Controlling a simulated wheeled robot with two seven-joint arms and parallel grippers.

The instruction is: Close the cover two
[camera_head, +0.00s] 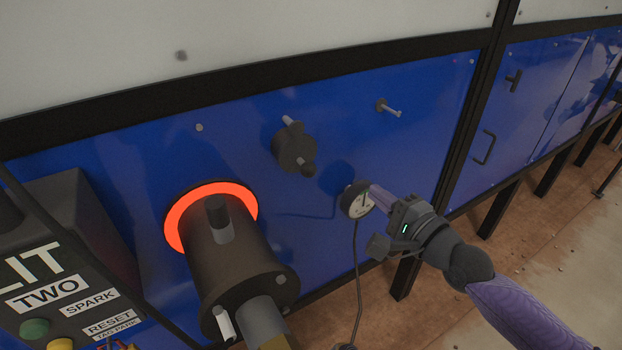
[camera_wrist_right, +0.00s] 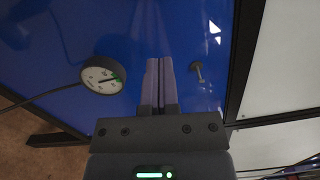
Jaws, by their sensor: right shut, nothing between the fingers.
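A small round dark cover-like piece (camera_head: 293,150) with a pale pin at its top and a knob at its lower right sits on the blue panel; I cannot tell whether it is cover two or whether it is open. My right gripper (camera_head: 374,192) is to its lower right, beside a round white-faced gauge (camera_head: 356,200). In the right wrist view the two fingers of this gripper (camera_wrist_right: 159,62) are together and empty, between the gauge (camera_wrist_right: 102,76) and a small metal peg (camera_wrist_right: 198,72). The dark piece does not show there. My left gripper is out of view.
A thick dark cylinder (camera_head: 235,262) with a glowing red-orange ring (camera_head: 180,225) sticks out at the lower left. A control box marked TWO (camera_head: 50,292) with buttons stands at far left. A cable (camera_head: 357,285) hangs from the gauge. A black post (camera_head: 470,130) stands right.

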